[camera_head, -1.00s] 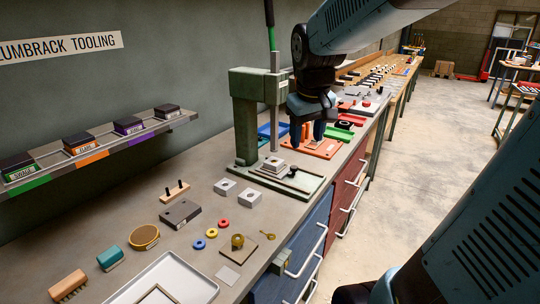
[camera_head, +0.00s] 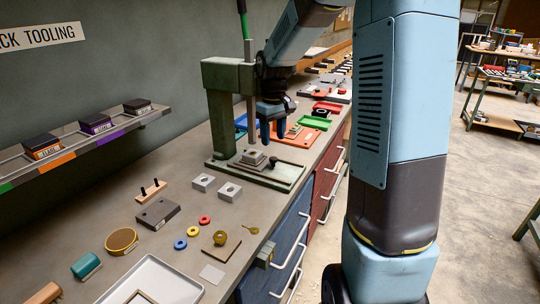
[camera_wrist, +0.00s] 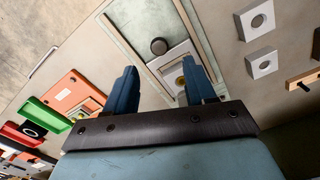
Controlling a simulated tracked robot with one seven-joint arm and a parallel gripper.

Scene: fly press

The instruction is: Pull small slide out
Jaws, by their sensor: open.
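The green fly press (camera_head: 222,100) stands on the bench with its ram above a low green base (camera_head: 285,174). On the base sits a small slide (camera_head: 252,158), a light plate with a stepped block and a dark knob (camera_head: 272,162) at its front right. The wrist view shows the knob (camera_wrist: 158,46) beside the block (camera_wrist: 182,62). My gripper (camera_head: 272,136) points down just above and behind the knob. In the wrist view its two blue fingers (camera_wrist: 158,78) are apart with nothing held; the slide lies beyond them.
Orange (camera_head: 310,130) and green (camera_head: 328,106) trays lie behind my gripper. Two light blocks with holes (camera_head: 230,192), coloured rings (camera_head: 193,231) and a white tray (camera_head: 165,277) lie in front of the press. The press column is close to the left.

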